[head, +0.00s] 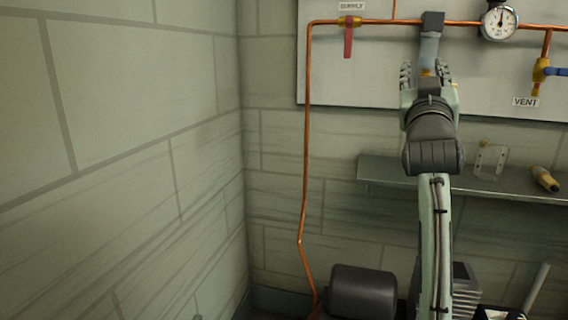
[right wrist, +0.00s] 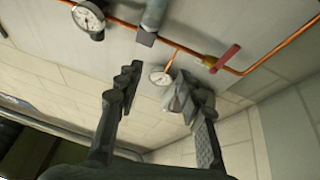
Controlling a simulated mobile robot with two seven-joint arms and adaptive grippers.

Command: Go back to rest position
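My right gripper (head: 427,72) is raised in front of the pipe panel in the head view, pointing away from me. In the right wrist view my right gripper (right wrist: 160,88) has its two dark fingers spread apart. I see nothing held between them. A pale grey piece shows beside the right-hand finger in that view; I cannot tell what it is. In the head view a grey-blue cylinder (head: 429,48) under a dark fitting on the copper pipe lines up with the gripper. Contact cannot be made out. My left gripper is out of view.
The panel carries a copper pipe (head: 385,21), red-handled supply valve (head: 348,42), gauge (head: 499,21) and vent valve (head: 541,69). A grey shelf (head: 390,172) below holds a metal bracket (head: 489,161) and a yellow-brown item (head: 545,179). A dark tank (head: 362,291) stands below. A block wall (head: 130,150) closes the left.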

